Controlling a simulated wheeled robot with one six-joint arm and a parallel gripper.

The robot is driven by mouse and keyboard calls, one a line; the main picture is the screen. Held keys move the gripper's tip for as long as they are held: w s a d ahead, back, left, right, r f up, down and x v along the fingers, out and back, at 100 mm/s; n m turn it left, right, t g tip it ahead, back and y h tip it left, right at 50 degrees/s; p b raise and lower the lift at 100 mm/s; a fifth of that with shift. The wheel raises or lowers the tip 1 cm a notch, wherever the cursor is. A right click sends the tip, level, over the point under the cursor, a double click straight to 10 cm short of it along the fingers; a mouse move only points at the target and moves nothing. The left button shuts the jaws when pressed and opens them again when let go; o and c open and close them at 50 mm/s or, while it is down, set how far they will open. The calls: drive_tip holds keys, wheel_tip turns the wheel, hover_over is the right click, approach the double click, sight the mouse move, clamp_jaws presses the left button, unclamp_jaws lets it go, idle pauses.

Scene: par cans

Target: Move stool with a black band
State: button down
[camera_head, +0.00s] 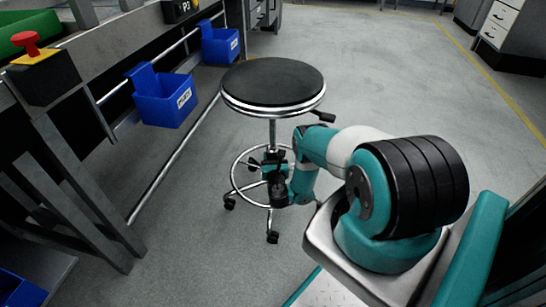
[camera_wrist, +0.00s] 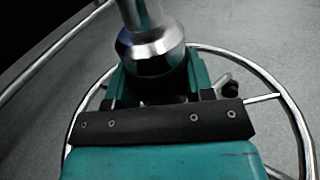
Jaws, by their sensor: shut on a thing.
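The stool (camera_head: 273,83) has a round black seat with a chrome band, a chrome column, a foot ring and a base on castors. It stands upright on the floor in the head view, left of my arm. My gripper (camera_head: 277,187) is low at the column, by the foot ring. The foot ring (camera_wrist: 290,105) curves around the gripper. The seat is out of the wrist view. My arm hides part of the base.
A workbench with a metal frame (camera_head: 85,190) runs along the left, with blue bins (camera_head: 165,98) hanging on its rail. A red button on a yellow and black box (camera_head: 40,65) is at upper left. Drawer cabinets (camera_head: 505,35) stand at upper right. The floor (camera_head: 400,80) behind the stool is clear.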

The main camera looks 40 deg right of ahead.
drive_tip(key=shift+c, duration=2.1)
unclamp_jaws()
drive_tip(key=shift+s+d, duration=0.15)
drive_tip(key=shift+d, duration=0.1)
drive_tip(key=shift+a, duration=0.1)
drive_tip(key=shift+s+a+r+p, duration=0.2)
drive_tip(key=shift+s+a+p, duration=0.15)
drive_tip(key=shift+p, duration=0.55)
drive_tip(key=p+v, duration=1.1)
drive_tip(key=v, duration=0.5)
drive_tip(key=shift+s+f+p, duration=0.15)
drive_tip(key=shift+s+p, duration=0.05)
drive_tip(key=shift+p, duration=0.2)
drive_tip(key=shift+a, duration=0.1)
